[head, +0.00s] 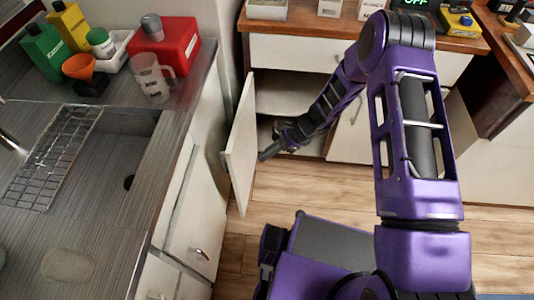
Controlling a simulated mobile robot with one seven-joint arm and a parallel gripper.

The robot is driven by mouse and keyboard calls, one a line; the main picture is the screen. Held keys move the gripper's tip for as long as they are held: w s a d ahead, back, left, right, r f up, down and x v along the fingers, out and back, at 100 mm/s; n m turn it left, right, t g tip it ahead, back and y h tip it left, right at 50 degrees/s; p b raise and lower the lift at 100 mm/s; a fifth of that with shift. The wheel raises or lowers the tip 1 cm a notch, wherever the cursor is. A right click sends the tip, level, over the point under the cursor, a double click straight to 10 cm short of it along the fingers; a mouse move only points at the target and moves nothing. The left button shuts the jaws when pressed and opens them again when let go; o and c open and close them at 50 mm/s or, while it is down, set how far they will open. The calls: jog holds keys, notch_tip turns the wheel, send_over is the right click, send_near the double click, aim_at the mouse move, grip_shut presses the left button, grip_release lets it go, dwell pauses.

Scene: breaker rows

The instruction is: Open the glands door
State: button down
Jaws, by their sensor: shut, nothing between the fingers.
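A white cabinet door (241,150) stands swung open at the left of the low cabinet under the wooden counter. I cannot read a label that tells whether it is the glands door. Behind it the cabinet interior (290,92) shows a shelf. My gripper (265,155) is shut and empty, in front of the opening and just right of the door's inner face. I cannot tell whether its tip touches the door. A second white door (346,130) with a metal handle is to the right, partly hidden by my arm, and looks closed.
At left is a grey counter (182,112) with a sink, bottles, a red canister (175,48) and a clear jug (151,78). Its cabinets stand close to the open door. Small boxes and devices sit on the wooden counter (310,22). Wood floor (300,190) is clear before the cabinet.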

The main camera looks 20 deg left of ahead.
jog(key=w+d+r, duration=0.2)
jog(key=d+r, duration=0.5)
jog(key=d, duration=0.3)
jog(key=shift+d+p, duration=0.4)
jog(key=shift+p, duration=0.05)
